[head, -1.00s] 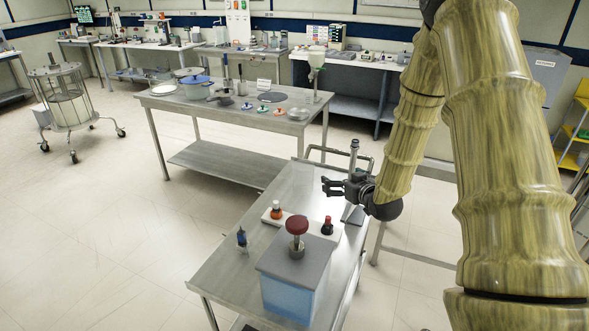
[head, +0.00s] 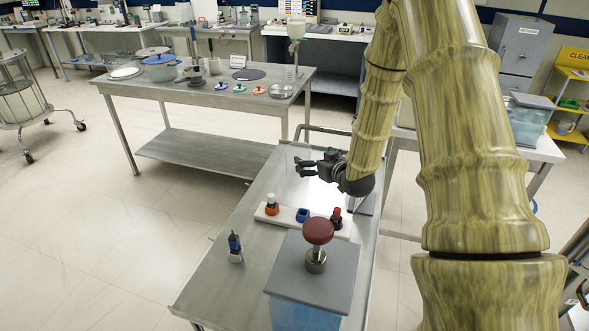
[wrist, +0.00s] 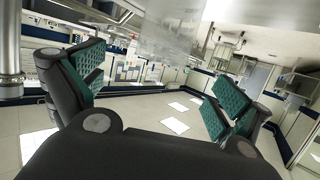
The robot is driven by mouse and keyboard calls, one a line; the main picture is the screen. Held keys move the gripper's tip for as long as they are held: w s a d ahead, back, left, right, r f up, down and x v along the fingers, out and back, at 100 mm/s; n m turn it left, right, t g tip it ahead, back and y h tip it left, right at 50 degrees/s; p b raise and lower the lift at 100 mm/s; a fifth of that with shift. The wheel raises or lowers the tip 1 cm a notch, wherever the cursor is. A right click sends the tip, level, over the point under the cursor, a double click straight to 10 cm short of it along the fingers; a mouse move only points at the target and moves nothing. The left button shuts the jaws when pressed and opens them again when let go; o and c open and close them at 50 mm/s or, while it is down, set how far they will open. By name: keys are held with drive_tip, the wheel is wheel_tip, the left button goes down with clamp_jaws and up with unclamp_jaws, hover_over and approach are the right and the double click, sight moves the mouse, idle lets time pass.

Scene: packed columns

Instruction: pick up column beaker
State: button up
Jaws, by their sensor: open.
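My gripper (head: 303,168) is open and empty above the far part of the near steel table (head: 205,285), pointing left. In the wrist view, its two green-padded fingers (wrist: 155,88) are spread, with only the room and floor between them. I cannot make out a column beaker for sure in either view. A pale funnel-topped column (head: 298,28) stands at the right end of the back table, well beyond my gripper. A metal post (wrist: 10,48) shows at the left edge of the wrist view, beside the left finger.
The near table holds a grey-lidded box (head: 315,275) with a dark red knob (head: 318,231), a white rack (head: 290,217) with small bottles, and a small blue-topped item (head: 235,246). The back table holds a blue pot (head: 160,69). Open floor (head: 90,230) lies to the left.

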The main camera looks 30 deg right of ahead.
drive_tip(key=w, duration=0.1)
drive_tip(key=p, duration=0.3)
approach(293, 150)
drive_tip(key=shift+w, duration=0.9)
drive_tip(key=shift+p+x, duration=0.6)
drive_tip(key=shift+x, duration=1.45)
drive_tip(key=shift+s+d+f, duration=0.1)
drive_tip(key=shift+f, duration=0.05)
drive_tip(key=c, duration=1.1)
